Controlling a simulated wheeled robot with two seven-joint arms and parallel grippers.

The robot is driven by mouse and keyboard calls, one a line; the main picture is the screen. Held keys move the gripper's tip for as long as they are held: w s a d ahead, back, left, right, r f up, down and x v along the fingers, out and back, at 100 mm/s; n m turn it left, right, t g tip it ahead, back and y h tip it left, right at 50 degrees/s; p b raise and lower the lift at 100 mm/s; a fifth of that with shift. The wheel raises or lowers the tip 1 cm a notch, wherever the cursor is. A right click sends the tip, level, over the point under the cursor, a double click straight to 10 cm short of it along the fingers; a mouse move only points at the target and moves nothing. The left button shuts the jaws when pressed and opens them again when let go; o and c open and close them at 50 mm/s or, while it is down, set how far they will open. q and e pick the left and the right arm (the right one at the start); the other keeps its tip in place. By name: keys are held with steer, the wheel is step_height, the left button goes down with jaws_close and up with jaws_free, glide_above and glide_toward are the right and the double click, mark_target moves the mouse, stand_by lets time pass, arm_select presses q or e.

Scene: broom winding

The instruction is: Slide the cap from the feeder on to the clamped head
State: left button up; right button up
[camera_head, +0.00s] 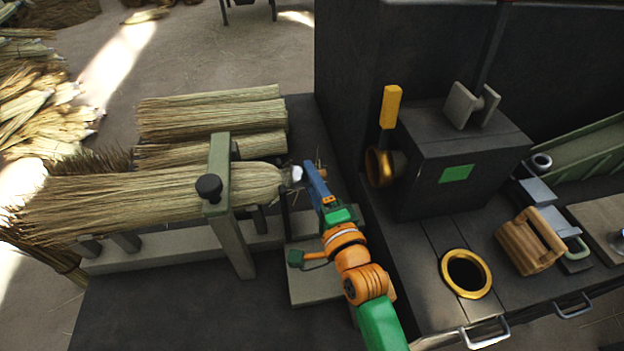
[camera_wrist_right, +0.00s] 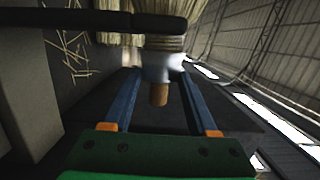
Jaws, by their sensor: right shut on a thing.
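The clamped head (camera_head: 150,195) is a straw bundle held level in the clamp (camera_head: 219,165), its narrow neck pointing right. A pale cap (camera_head: 297,173) sits at the neck's end. My right gripper (camera_head: 308,170) comes in from below right, with its blue fingers at the cap. In the right wrist view the fingers are shut on the sides of the grey-white cap (camera_wrist_right: 163,66). A brown stub (camera_wrist_right: 158,96) sticks out of the cap between the fingers, and a wound neck (camera_wrist_right: 165,43) shows behind it. How far the cap covers the neck is unclear. My left gripper is out of view.
A dark bar (camera_wrist_right: 125,22) crosses close to the neck. Straw bundles (camera_head: 210,110) lie behind the clamp. A dark machine box (camera_head: 455,160) with a brass funnel (camera_head: 380,167) stands to the right. A wooden block (camera_head: 528,243) and a gold-rimmed hole (camera_head: 446,276) are at the front right.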

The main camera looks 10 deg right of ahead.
steer(key=o, duration=1.4)
steer(key=shift+c, duration=0.2)
